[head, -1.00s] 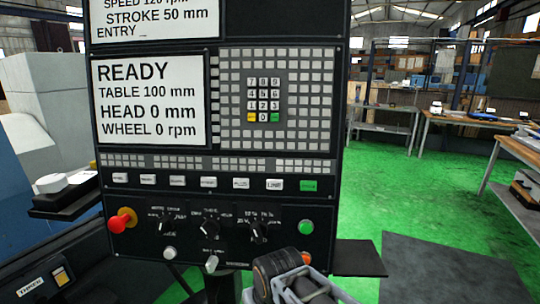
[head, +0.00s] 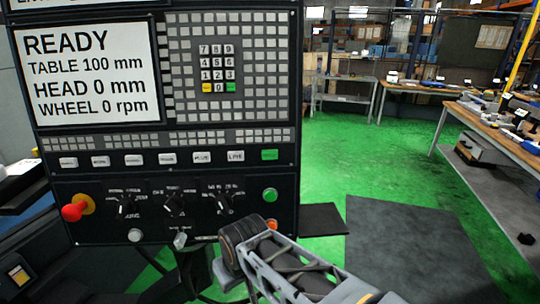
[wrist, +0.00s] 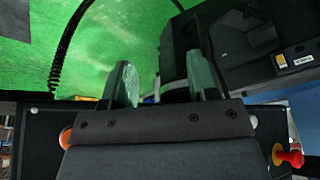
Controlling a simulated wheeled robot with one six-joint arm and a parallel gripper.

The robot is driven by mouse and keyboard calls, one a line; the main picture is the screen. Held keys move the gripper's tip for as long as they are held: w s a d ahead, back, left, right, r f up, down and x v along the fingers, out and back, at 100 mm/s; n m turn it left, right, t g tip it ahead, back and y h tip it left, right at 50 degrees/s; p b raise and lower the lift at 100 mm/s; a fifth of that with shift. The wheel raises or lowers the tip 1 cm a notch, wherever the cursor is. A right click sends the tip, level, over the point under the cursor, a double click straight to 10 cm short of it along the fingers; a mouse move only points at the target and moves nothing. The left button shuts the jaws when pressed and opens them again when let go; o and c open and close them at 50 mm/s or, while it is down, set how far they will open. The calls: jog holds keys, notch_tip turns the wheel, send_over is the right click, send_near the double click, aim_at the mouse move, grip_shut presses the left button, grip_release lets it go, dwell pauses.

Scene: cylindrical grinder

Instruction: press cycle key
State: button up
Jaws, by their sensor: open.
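The black control panel (head: 230,145) fills the left of the head view. A row of labelled keys runs under its small-key block. The green key (head: 269,154) at the right end has a label too small to read; I take it for the cycle key. Nothing covers it. My arm reaches in from the bottom right, below the key and apart from it in the picture. My gripper (wrist: 162,84) shows in the wrist view, its two fingers apart with nothing between them. Its fingertips cannot be made out in the head view.
A round green button (head: 270,195), an orange button (head: 272,225) and a red knob (head: 73,211) sit low on the panel. A display (head: 88,75) reads READY. A dark shelf (head: 322,219) juts out at right.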

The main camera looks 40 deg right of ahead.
grip_shut()
dwell(1.4)
